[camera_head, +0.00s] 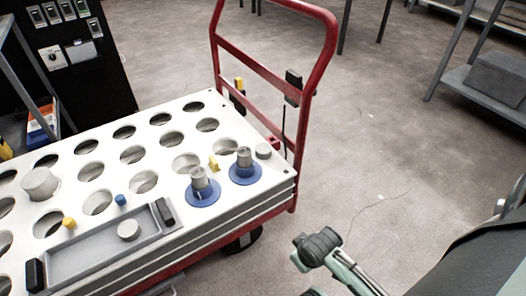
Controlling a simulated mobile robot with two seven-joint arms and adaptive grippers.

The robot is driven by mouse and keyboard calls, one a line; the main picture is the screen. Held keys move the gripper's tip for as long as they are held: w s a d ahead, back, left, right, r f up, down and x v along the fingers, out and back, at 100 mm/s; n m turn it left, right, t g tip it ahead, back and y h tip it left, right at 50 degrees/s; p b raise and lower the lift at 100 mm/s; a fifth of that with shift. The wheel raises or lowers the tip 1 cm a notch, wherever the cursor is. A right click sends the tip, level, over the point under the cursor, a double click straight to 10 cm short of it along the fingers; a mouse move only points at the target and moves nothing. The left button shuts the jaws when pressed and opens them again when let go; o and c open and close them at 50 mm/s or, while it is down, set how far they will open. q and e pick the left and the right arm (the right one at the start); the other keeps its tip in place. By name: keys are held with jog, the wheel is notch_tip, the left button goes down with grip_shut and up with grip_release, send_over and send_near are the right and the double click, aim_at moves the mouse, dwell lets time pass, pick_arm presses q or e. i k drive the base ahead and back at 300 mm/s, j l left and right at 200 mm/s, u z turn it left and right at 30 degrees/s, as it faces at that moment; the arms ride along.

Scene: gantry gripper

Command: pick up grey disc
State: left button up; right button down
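Several grey round pieces are on the white table with holes. A flat grey disc (129,230) lies in the shallow grey tray (85,262) at the table's front. Another small grey disc (263,151) sits near the right corner, and a larger pale grey round piece (40,184) is at the left. I cannot tell which one the task names. What looks like my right gripper (318,248) is at the lower right, over the floor and apart from the table. Its fingertips are not clear. My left gripper is not in view.
Two blue-based grey cylinders (202,192) (244,172) stand near the table's right corner. Small yellow and blue pegs and black blocks are around the tray. A red cart handle (330,60) rises behind the right end. Open floor (400,150) lies to the right.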

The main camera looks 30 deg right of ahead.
aim_at(263, 150)
jog(key=i+l+u, duration=0.15)
jog(key=l, duration=0.75)
jog(key=l+u, duration=0.15)
jog(key=l, duration=0.75)
